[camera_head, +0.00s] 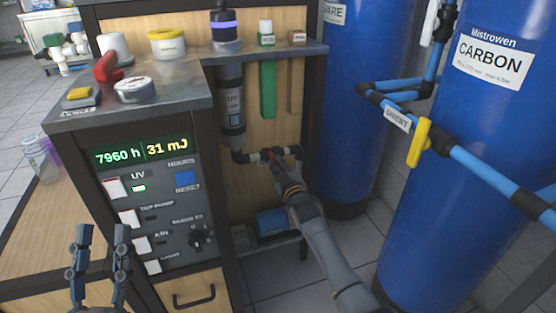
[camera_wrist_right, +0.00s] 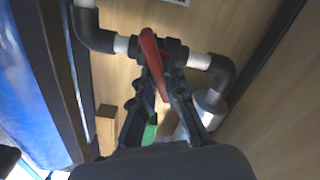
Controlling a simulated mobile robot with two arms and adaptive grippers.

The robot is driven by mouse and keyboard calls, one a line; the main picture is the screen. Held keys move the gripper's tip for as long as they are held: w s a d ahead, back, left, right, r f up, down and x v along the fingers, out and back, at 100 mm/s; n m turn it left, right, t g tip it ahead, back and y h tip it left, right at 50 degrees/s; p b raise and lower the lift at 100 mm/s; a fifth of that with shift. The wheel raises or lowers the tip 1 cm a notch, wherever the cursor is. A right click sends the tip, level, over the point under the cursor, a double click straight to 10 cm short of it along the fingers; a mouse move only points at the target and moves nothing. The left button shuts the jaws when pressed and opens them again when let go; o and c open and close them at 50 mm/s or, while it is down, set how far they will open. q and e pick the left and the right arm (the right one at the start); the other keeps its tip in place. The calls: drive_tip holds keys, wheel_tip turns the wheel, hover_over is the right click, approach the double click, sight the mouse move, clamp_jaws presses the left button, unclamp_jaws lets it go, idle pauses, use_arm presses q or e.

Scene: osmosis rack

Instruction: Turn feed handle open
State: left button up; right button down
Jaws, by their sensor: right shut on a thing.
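A red valve handle (camera_wrist_right: 152,62) sits on a dark valve in a short pipe run below the UV unit (camera_head: 231,100). In the right wrist view it lies between the fingers of my right gripper (camera_wrist_right: 160,85), which is shut on it. In the head view my right gripper (camera_head: 279,163) reaches this pipe and mostly covers the handle. I cannot read a label on this valve. My left gripper (camera_head: 102,232) is at the lower left in front of the control panel, with its fingers apart and nothing between them.
A yellow handle (camera_head: 419,143) is on the blue pipe by the carbon tank (camera_head: 480,130). The control panel (camera_head: 150,205) stands left of my right gripper. The shelf (camera_head: 262,53) above holds bottles and small boxes. A blue box (camera_head: 271,222) lies below the pipe.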

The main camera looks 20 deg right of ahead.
drive_tip(key=n, duration=0.3)
drive_tip(key=shift+a+p, duration=0.1)
drive_tip(key=shift+p, duration=0.2)
drive_tip(key=shift+f+n, duration=0.1)
drive_tip(key=shift+n, duration=0.3)
use_arm(q)
wheel_tip(320, 180, down, 4)
drive_tip(key=w+r+g, duration=0.1)
drive_tip(key=w+g, duration=0.1)
drive_tip(key=g, duration=0.1)
drive_tip(key=shift+s+r+t+b, duration=0.35)
drive_tip(key=shift+s+r+t, duration=0.4)
drive_tip(key=shift+r+t, duration=0.2)
drive_tip(key=shift+s+r+t+b, duration=0.3)
drive_tip(key=shift+s+r+t, duration=0.4)
drive_tip(key=shift+r+t, duration=0.25)
use_arm(e)
drive_tip(key=shift+a+f+n, duration=0.1)
drive_tip(key=shift+f+n, duration=0.05)
drive_tip(key=shift+n, duration=2)
drive_tip(key=shift+a+f+n, duration=0.1)
drive_tip(key=shift+f+n, duration=0.05)
drive_tip(key=shift+n, duration=2)
drive_tip(key=c, duration=1.4)
unclamp_jaws()
